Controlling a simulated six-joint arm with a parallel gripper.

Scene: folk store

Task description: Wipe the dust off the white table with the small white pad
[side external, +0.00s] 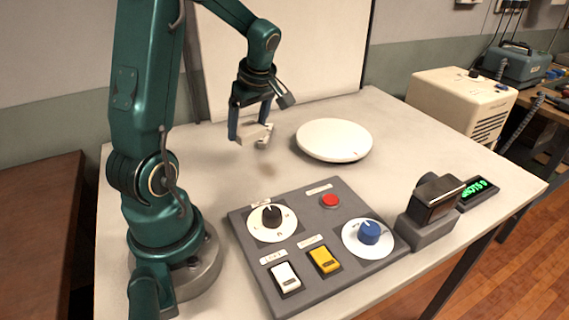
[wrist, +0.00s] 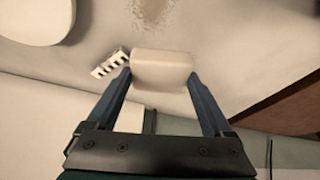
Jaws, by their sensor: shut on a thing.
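The white table (side external: 225,165) stands in front of my arm. A faint brownish dust patch (side external: 268,168) lies on it, between the control panel and my gripper. It also shows at the top of the wrist view (wrist: 152,12), beyond the pad. My gripper (side external: 252,132) is shut on the small white pad (side external: 255,130). In the wrist view the pad (wrist: 162,68) sits between both fingertips. It appears to be above the tabletop, but I cannot tell the gap exactly.
A white round disc (side external: 334,140) lies right of my gripper. A grey control panel (side external: 300,275) with knobs and buttons lies in front. A dark device on a grey stand (side external: 432,212) and a green-lit display (side external: 478,192) are at right. A small white notched piece (wrist: 110,62) lies beside the pad.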

